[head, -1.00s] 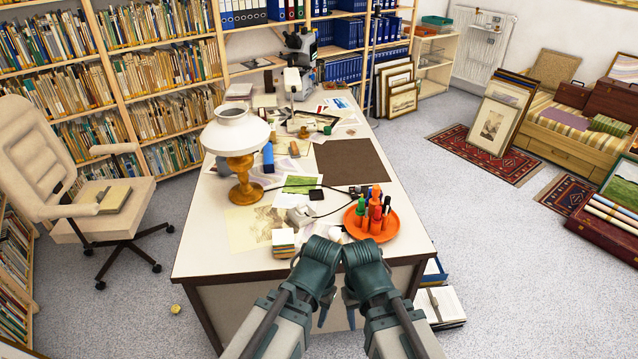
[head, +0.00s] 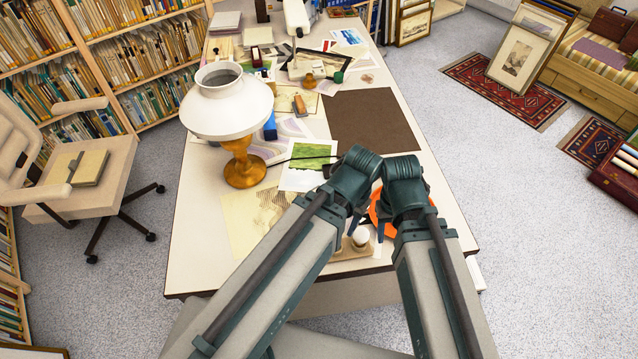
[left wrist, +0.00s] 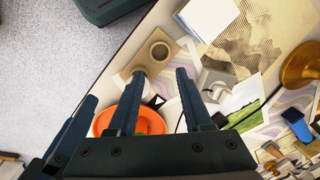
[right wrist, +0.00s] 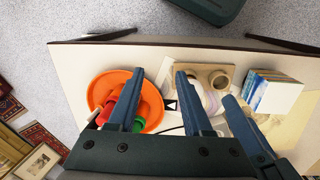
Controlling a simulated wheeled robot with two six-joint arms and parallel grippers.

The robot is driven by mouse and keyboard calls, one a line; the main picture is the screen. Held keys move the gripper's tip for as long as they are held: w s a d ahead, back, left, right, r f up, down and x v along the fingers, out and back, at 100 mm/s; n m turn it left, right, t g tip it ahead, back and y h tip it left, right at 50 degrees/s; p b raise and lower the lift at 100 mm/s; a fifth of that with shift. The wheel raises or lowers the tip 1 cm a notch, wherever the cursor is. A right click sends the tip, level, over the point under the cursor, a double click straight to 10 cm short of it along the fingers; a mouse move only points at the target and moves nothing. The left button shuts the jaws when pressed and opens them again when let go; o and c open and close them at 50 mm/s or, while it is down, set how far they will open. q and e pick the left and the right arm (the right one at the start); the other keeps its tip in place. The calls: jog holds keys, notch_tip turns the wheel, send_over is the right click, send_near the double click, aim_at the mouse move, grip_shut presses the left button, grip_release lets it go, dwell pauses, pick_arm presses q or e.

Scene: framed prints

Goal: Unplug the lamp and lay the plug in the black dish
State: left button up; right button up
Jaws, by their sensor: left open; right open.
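The lamp (head: 235,112) stands on the left of the desk, with a white shade and amber base. A dark cord (head: 290,160) runs from near its base toward my grippers. A pale socket-like block (left wrist: 216,84) lies right of my left gripper's fingers in the left wrist view; I cannot make out the plug. A small dark patch (left wrist: 220,119) by the green picture may be the black dish, mostly hidden. My left gripper (left wrist: 160,75) is open and empty above the desk. My right gripper (right wrist: 160,72) is open and empty beside it, near the orange dish.
The orange dish (right wrist: 97,92) holds red and green bottles. A tan holder (left wrist: 133,66) with a round cup sits near the desk's front edge. A bare brown mat (head: 372,120) lies farther back.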

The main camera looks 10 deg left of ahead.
pick_arm(q)
jog(key=shift+o, duration=0.3)
pick_arm(e)
jog(key=shift+s, duration=0.1)
pick_arm(q)
jog(key=shift+o, duration=1.1)
jog(key=shift+w, duration=0.3)
jog(key=shift+o, duration=0.8)
jog(key=w+a+m, duration=0.2)
jog(key=w+a, duration=0.3)
jog(key=w, duration=0.3)
jog(key=shift+w+f+h, duration=0.3)
jog(key=m, duration=0.2)
send_over(316, 189)
jog(key=shift+s+d+f+h+b, duration=0.1)
jog(key=shift+s+d+h+b, duration=0.1)
jog(key=shift+d+h+b, duration=0.15)
jog(key=shift+w+a, duration=0.15)
jog(key=shift+a, duration=0.15)
pick_arm(e)
jog(key=shift+f, duration=0.3)
pick_arm(q)
jog(key=shift+f, duration=0.1)
pick_arm(e)
jog(key=shift+f, duration=0.1)
pick_arm(q)
notch_tip(316, 189, down, 9)
jog(key=b, duration=0.9)
pick_arm(e)
notch_tip(316, 189, down, 9)
